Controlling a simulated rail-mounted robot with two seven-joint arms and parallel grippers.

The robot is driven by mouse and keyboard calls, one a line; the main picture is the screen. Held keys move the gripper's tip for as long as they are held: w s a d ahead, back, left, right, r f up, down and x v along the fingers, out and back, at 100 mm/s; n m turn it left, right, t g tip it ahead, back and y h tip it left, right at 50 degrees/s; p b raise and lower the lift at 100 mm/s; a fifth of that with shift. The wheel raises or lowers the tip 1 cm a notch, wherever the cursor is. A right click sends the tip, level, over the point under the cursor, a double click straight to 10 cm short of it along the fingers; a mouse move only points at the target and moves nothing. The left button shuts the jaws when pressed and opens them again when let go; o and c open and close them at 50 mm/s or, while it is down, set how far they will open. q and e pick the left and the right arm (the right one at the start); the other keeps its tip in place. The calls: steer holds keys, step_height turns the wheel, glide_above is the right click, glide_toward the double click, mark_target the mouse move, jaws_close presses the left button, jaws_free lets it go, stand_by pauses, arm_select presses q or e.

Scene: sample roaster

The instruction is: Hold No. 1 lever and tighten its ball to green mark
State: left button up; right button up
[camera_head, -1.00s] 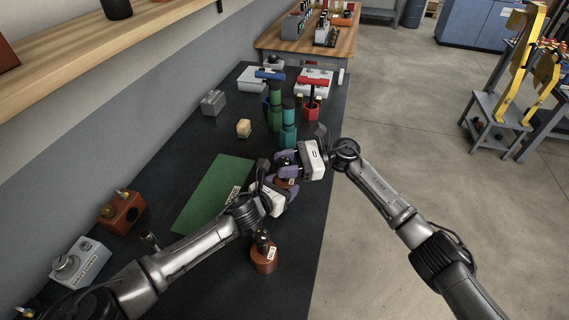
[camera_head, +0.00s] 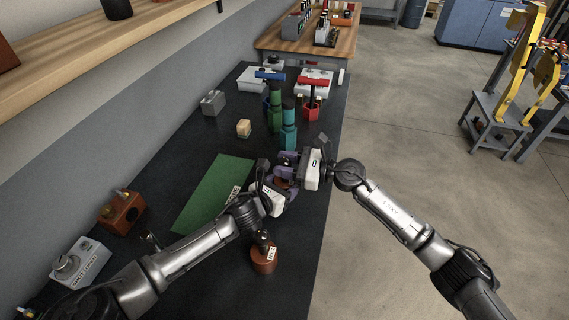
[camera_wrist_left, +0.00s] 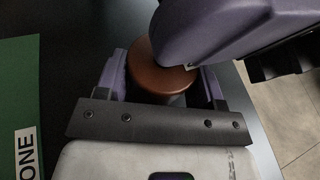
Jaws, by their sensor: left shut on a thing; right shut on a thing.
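A copper-brown round lever base shows in the left wrist view (camera_wrist_left: 155,72). It sits between the purple fingers of my left gripper (camera_head: 283,188), which is shut on it over the dark bench. My right gripper (camera_head: 290,165) comes in from the right, close above and behind the left one, with its purple fingers shut at the top of the same lever. The ball and any green mark are hidden by the right gripper. Another brown lever with a black knob (camera_head: 264,253) and a white tag stands upright nearer on the bench; I cannot read its tag.
A green mat (camera_head: 208,192) lies left of the grippers. Green and teal cylinders (camera_head: 288,130) stand just beyond them. A wooden block (camera_head: 243,128), a grey box (camera_head: 213,102) and red and blue holders are farther back. An orange box (camera_head: 121,212) and grey box (camera_head: 80,262) stand at the left.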

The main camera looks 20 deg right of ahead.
steer(key=shift+d+f+m+t+h, duration=0.1)
steer(key=shift+m+t+h, duration=0.8)
steer(key=shift+t+h, duration=0.1)
steer(key=shift+m+t+h, duration=0.3)
steer(key=shift+t, duration=0.1)
steer(key=o, duration=0.9)
steer(key=shift+s, duration=0.1)
steer(key=v, duration=1.2)
